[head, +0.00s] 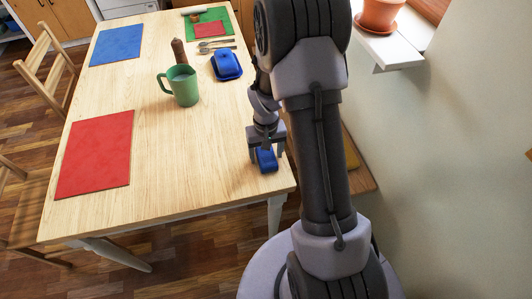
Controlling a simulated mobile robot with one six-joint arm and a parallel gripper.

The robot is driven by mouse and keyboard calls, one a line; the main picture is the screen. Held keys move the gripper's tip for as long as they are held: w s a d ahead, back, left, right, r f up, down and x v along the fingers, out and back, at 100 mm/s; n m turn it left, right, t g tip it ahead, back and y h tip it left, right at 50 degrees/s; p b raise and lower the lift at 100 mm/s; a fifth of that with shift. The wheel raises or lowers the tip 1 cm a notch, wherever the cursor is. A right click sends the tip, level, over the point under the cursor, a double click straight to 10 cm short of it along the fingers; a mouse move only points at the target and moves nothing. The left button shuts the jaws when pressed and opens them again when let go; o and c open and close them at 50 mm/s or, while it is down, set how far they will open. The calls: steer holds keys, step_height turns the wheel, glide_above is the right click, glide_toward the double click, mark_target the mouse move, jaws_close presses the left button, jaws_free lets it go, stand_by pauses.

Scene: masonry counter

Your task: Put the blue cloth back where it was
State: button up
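A small blue bundle (267,161), which looks like the folded blue cloth, is at the near right corner of the wooden table. My gripper (267,153) points down at it, with a finger on either side. I cannot tell whether the fingers press on the bundle, or whether it rests on the table or is just above it. A flat blue mat (117,45) lies at the far left of the table.
A green mug (180,86), brown mill (179,51) and blue lidded dish (227,64) stand mid-table. Cutlery (216,45) and a green board (215,17) with a red cloth (209,29) lie beyond. A red mat (96,153) lies near left. The near middle is clear.

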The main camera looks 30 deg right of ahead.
steer(key=s+a+r+t+p, duration=0.1)
steer(key=a+r+p, duration=0.2)
steer(key=r, duration=0.9)
steer(key=s+a+r+t+p, duration=0.1)
steer(key=a+r+p, duration=0.15)
steer(key=r, duration=0.95)
steer(key=s+a+r+t+y, duration=0.1)
steer(key=s+a+r+t, duration=0.1)
steer(key=s+a+r, duration=0.3)
steer(key=s+a+r+m+t+y, duration=0.1)
steer(key=s+a+r, duration=0.5)
steer(key=s, duration=0.4)
steer(key=shift+s+r+t, duration=0.2)
steer(key=shift+r+t, duration=0.15)
steer(key=shift+t, duration=0.05)
steer(key=shift+d, duration=0.1)
